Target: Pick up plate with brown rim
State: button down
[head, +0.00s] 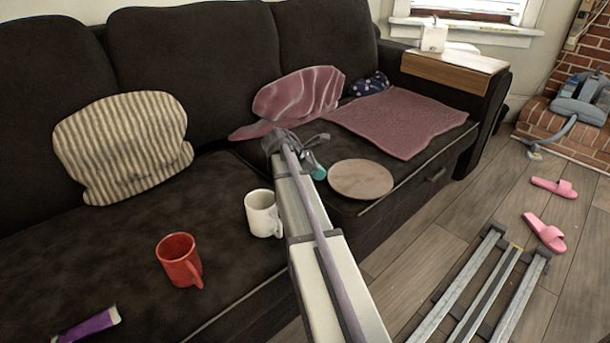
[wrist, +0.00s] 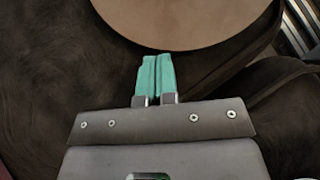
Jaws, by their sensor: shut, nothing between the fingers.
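A round, flat, tan-brown plate (head: 361,179) lies on the dark sofa seat, near its front edge. Its underside or face looks plain, and I cannot make out a separate rim colour. It also shows at the top of the wrist view (wrist: 190,18), partly cut off. My gripper (head: 318,173) is just left of the plate in the head view. In the wrist view my gripper (wrist: 157,58) has its teal fingers pressed together with nothing between them. The fingertips point at the plate's near edge; I cannot tell whether they touch it.
A white mug (head: 262,213) and a red mug (head: 178,261) stand on the seat to the left. A pink cloth (head: 400,120) lies behind the plate, beside a pink cushion (head: 298,95). A striped pillow (head: 120,145) leans at the left. Pink slippers (head: 545,232) lie on the floor.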

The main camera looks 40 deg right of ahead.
aim_at(333, 174)
jog(key=shift+s+d, duration=0.1)
jog(key=shift+d, duration=0.2)
jog(key=shift+s+d, duration=0.3)
jog(key=shift+d, duration=0.35)
jog(key=shift+s+d, duration=0.3)
jog(key=shift+d, duration=0.3)
jog(key=shift+a, duration=0.1)
